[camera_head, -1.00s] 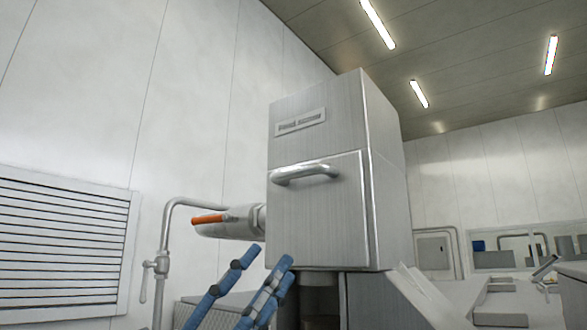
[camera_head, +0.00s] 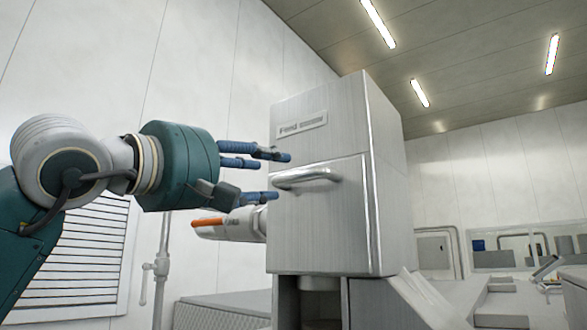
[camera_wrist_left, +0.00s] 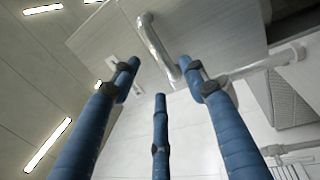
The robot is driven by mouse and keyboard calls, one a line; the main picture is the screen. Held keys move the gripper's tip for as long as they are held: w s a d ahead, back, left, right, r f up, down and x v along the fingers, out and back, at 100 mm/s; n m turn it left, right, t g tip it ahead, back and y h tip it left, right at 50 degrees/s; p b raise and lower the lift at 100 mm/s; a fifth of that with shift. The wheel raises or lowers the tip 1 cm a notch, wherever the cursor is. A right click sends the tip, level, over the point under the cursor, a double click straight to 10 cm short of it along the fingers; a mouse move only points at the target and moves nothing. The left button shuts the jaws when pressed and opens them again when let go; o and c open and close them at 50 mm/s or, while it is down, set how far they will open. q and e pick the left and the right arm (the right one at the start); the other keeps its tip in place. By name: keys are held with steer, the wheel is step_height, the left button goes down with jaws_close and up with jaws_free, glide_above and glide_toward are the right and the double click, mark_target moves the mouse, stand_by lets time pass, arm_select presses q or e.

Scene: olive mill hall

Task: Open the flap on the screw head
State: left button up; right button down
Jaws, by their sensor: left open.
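The screw head is a brushed-metal box (camera_head: 385,190) with a label plate on its upper front. The flap (camera_head: 318,230) is the lower front panel, and it looks closed. A bar handle (camera_head: 307,178) runs across the flap's top; it also shows in the left wrist view (camera_wrist_left: 160,50). My left gripper (camera_head: 280,176), with blue fingers, is open and empty at the left of the handle. In the left wrist view the open fingers (camera_wrist_left: 160,82) point toward the flap, with the handle beyond their tips. I cannot tell whether any finger touches the box. My right gripper is not in view.
A pale cylinder with an orange lever (camera_head: 209,222) sticks out left of the box, just below my left gripper. A vertical pipe with a valve (camera_head: 160,265) and a louvred vent (camera_head: 95,250) are at left. A sloping metal chute (camera_head: 425,300) is at lower right.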

mark_target(291, 174)
arm_select(q)
steer(key=p+x, duration=0.3)
steer(key=x, duration=0.4)
steer(key=shift+w+d+r+p, duration=0.15)
steer(key=shift+d+r+p, duration=0.1)
steer(key=shift+p, duration=0.1)
steer(key=shift+w+d, duration=0.25)
steer(key=shift+w, duration=0.15)
steer(key=shift+f, duration=0.1)
jaws_close()
